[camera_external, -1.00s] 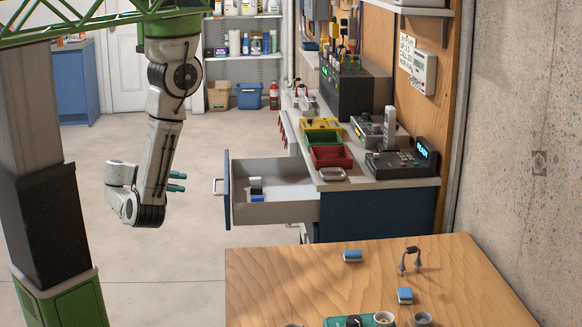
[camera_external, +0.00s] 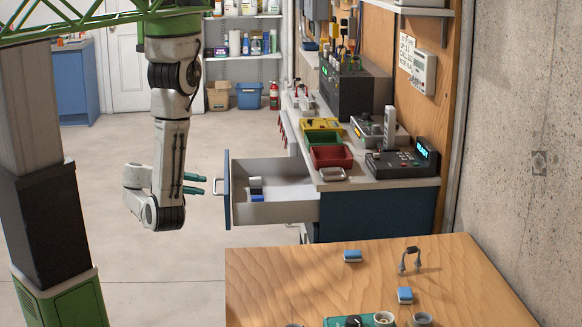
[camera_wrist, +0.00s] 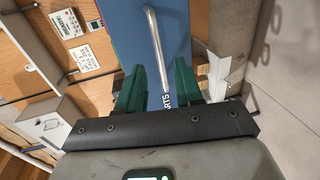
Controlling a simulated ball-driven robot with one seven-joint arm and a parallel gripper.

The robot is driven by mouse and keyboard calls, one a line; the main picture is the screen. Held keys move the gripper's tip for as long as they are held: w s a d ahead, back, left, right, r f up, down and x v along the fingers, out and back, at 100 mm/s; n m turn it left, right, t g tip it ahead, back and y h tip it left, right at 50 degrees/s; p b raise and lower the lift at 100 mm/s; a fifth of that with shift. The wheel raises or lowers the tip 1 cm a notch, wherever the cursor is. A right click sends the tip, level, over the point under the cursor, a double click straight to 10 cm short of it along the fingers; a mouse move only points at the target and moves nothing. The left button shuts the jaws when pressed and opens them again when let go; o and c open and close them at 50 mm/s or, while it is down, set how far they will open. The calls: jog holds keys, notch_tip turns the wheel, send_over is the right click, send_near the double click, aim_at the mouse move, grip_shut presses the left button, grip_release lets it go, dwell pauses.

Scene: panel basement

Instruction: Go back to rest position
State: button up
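My gripper (camera_external: 204,184) hangs at the end of my arm, left of the pulled-out drawer, its two teal fingers pointing right at the drawer's front. The fingers are apart with nothing seen between them, so it is open. In the wrist view my gripper (camera_wrist: 158,84) shows both green fingers spread, with the blue drawer front (camera_wrist: 125,25) beyond them. The silver drawer handle (camera_external: 217,186) is just right of the fingertips and appears apart from them. The handle (camera_wrist: 156,50) also shows in the wrist view.
The open drawer (camera_external: 275,213) holds small blue, white and dark items. A workbench with red (camera_external: 331,157), green and yellow bins stands behind it. A wooden table (camera_external: 270,290) with blue blocks fills the lower right. The floor around my arm is clear.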

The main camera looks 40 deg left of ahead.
jog(key=shift+p+x, duration=0.3)
jog(key=shift+x, duration=2.35)
jog(key=shift+s+r, duration=0.1)
jog(key=v, duration=0.9)
jog(key=shift+s+a, duration=0.15)
jog(key=shift+a, duration=0.05)
